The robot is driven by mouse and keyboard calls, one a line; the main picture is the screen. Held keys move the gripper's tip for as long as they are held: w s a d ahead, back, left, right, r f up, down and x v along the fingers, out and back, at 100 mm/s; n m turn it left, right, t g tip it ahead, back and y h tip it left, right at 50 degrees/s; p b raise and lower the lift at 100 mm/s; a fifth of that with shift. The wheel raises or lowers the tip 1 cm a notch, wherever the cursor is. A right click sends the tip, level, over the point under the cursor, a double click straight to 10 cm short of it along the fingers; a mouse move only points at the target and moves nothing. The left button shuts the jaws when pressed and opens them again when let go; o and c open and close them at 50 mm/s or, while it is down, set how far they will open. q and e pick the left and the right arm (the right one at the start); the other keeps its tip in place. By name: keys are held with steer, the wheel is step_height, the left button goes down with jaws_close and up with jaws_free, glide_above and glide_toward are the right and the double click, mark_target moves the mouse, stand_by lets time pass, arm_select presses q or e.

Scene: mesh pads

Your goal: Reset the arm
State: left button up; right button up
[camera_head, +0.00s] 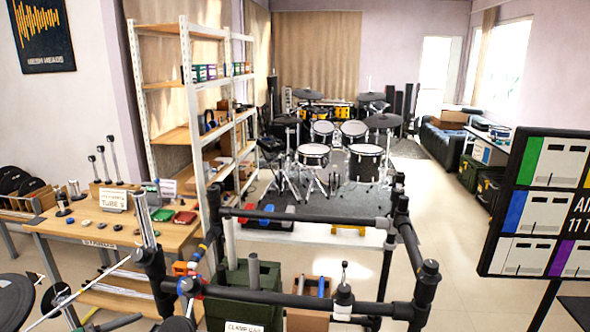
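I see neither of my grippers and can make out no arm of mine in the head view. A black tube rack (290,217) fills the lower middle, with clamps at its joints. What lies below the bottom edge of the picture is hidden.
A wooden workbench (165,235) with small parts and labelled boxes stands at left, beside a white shelf unit (190,120). A green crate (240,300) sits inside the rack. A drum kit (335,140) stands behind. A dark panel (512,205) is at right. Floor (450,240) is clear at right of the rack.

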arm_select(q)
steer(key=w+d+r+n+t+y+p, duration=0.1)
steer(key=w+d+r+n+y+p, duration=0.45)
steer(key=w+n+y, duration=0.3)
steer(key=s+d+f+n+g+p, duration=0.1)
steer(key=s+d+f+g, duration=0.1)
steer(key=s+d, duration=0.3)
steer(key=s+d+f+n+g+y+p, duration=0.1)
steer(key=s+d+g, duration=0.4)
steer(key=s, duration=0.8)
steer(key=s+d+f+n+g+p, duration=0.1)
steer(key=s+d+f+n+g, duration=0.2)
steer(key=s, duration=0.6)
steer(key=d, duration=0.2)
steer(key=shift+s+d+g+y+p, duration=0.15)
steer(key=shift+d+g+y+p, duration=0.15)
steer(key=shift+d+y+p, duration=0.1)
arm_select(e)
steer(key=w+v, duration=0.2)
steer(key=v, duration=0.7)
steer(key=shift+w+r, duration=0.3)
steer(key=shift+w, duration=0.1)
arm_select(q)
steer(key=shift+d+n, duration=0.15)
steer(key=shift+n, duration=0.1)
arm_select(e)
steer(key=shift+d, duration=0.15)
